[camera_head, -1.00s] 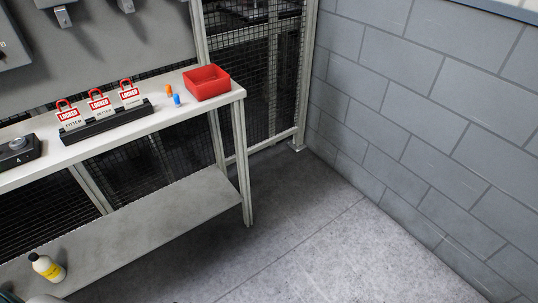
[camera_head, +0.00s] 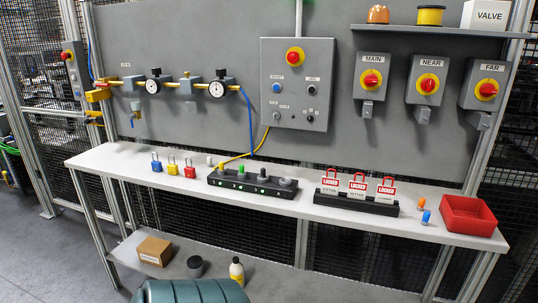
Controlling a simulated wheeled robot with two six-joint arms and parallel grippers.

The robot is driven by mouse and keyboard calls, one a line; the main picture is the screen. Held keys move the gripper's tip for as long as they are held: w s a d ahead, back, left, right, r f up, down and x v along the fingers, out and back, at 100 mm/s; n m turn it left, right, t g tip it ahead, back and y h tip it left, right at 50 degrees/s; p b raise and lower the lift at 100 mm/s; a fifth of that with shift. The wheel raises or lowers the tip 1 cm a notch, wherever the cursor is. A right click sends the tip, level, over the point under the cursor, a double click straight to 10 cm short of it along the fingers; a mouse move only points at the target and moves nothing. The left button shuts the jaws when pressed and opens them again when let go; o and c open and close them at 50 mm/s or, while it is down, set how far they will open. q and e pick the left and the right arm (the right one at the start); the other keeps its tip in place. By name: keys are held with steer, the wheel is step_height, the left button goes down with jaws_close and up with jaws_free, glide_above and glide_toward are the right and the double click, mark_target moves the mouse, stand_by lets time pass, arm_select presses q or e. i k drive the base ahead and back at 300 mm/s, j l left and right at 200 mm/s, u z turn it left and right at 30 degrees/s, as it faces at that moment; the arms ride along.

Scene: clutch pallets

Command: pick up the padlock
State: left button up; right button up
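Three small padlocks stand upright in a row toward the left of the white bench top: a blue padlock (camera_head: 156,163), a yellow padlock (camera_head: 172,165) and a red padlock (camera_head: 190,168). Each has a raised shackle. Nothing is touching them. Neither of my grippers shows in the head view.
The bench (camera_head: 130,160) also holds a black button box (camera_head: 252,184), a rack (camera_head: 356,203) with three red "LOCKED" tags, orange and blue plugs and a red bin (camera_head: 468,216). The lower shelf holds a cardboard box (camera_head: 154,251) and a bottle (camera_head: 237,271). Floor at left is clear.

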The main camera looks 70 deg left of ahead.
mark_target(157, 166)
steer(key=u, duration=2.95)
